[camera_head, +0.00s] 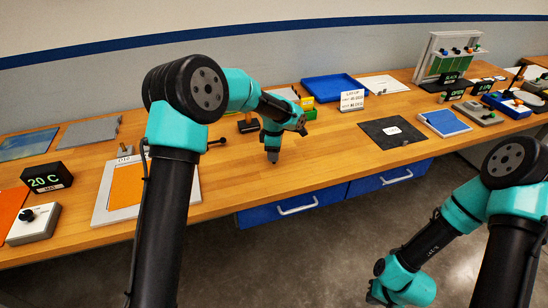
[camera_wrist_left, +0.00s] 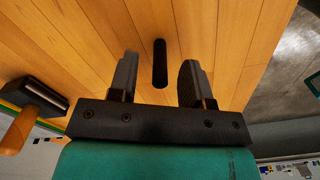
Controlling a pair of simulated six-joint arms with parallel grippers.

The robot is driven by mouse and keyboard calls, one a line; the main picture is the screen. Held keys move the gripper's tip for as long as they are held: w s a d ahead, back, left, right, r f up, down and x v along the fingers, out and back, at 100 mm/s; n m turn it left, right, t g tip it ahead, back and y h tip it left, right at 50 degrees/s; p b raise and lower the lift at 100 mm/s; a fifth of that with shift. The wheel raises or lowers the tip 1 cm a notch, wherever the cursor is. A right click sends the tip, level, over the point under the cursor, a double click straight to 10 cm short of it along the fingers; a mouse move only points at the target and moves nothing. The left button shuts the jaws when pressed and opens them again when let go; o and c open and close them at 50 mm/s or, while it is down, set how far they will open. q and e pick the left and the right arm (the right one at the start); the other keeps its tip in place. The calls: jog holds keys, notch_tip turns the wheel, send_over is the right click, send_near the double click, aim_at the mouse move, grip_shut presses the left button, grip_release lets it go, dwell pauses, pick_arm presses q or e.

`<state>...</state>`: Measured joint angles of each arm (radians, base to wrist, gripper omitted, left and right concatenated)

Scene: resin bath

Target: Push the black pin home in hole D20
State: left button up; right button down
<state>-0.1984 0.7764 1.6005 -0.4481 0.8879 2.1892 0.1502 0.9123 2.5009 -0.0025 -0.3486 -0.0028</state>
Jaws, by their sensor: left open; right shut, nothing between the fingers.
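A dark, elongated object that looks like the black pin (camera_wrist_left: 160,63) shows in the left wrist view on the wooden table, between and beyond the fingertips. My left gripper (camera_wrist_left: 158,75) is open on either side of it, with a gap to each finger. In the head view my left gripper (camera_head: 273,156) points down over the table near its front edge; I cannot make out the pin there. My right gripper (camera_head: 385,297) is shut and empty, low in front of the table at the lower right. I cannot make out hole D20 in either view.
A black block with a wooden handle (camera_wrist_left: 35,100) stands near my left gripper. A white-framed orange panel (camera_head: 126,186) lies to the left. A blue tray (camera_head: 333,88) is behind, and a dark mat (camera_head: 380,138) lies to the right. Bare table lies around the gripper.

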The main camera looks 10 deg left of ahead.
pick_arm(q)
grip_shut()
dwell(0.3)
jog(key=shift+r, duration=0.15)
jog(key=shift+r, duration=1.4)
jog(key=shift+s+r, duration=0.15)
jog(key=shift+r, duration=0.15)
jog(key=s+d+r, duration=0.1)
jog(key=s+d, duration=0.3)
jog(key=s, duration=1.1)
jog(key=shift+s+r, duration=0.15)
jog(key=shift+r, duration=0.05)
